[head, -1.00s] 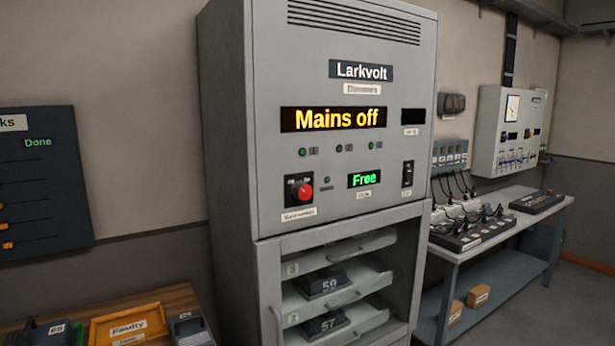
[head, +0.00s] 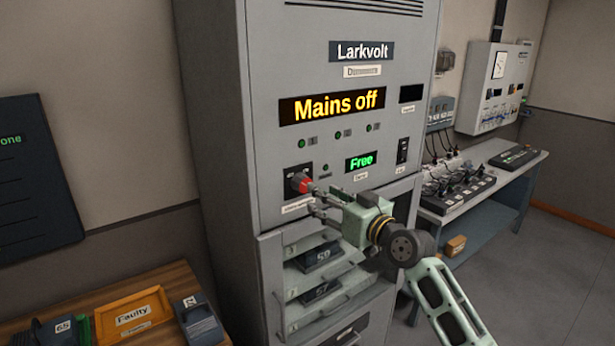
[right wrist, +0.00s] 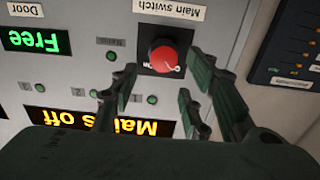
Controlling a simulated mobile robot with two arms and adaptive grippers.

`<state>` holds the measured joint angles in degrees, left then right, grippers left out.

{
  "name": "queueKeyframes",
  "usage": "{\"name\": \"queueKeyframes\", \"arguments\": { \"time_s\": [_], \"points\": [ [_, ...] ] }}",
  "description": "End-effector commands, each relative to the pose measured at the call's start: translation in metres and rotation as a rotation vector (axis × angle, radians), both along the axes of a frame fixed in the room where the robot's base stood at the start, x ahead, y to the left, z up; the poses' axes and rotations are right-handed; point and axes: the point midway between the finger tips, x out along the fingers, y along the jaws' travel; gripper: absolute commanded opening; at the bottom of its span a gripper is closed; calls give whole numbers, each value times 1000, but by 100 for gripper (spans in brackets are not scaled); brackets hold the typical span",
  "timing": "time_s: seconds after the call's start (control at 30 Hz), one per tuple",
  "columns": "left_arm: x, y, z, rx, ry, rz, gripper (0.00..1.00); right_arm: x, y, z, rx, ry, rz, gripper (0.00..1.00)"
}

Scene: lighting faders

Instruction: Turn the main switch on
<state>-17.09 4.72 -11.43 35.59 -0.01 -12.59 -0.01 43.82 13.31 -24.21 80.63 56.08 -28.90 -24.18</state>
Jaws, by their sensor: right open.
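The main switch (head: 302,184) is a red rotary knob on a dark plate, low on the left of the grey Larkvolt cabinet's front. The cabinet's display (head: 332,106) reads "Mains off". My right gripper (head: 312,200) is open at the knob, its fingers pointing at the panel. In the right wrist view, which shows the panel upside down, the red knob (right wrist: 166,55) appears just beyond the spread fingers (right wrist: 160,85). I cannot tell whether any finger touches it. My left gripper is out of view.
A green "Free" display (head: 361,161) and a black rocker switch (head: 403,151) are right of the knob. Open shelves with numbered units (head: 316,257) lie below. A wooden bench (head: 60,297) with an orange "Faulty" tray (head: 133,308) is at left; a workbench stands at right.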

Motion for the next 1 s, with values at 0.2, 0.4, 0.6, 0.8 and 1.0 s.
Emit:
{"name": "queueKeyframes", "arguments": {
  "time_s": [0.2,0.4,0.6,0.8,1.0],
  "points": [
    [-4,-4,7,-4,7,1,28,16,12,2,3,2,1,43],
    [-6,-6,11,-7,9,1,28,38,28,1,2,2,0,43],
    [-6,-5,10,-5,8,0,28,54,39,-1,4,2,-1,43],
    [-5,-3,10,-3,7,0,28,61,44,-1,2,1,-1,43],
    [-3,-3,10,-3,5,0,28,62,45,-1,2,1,-1,43]
  ]
}}
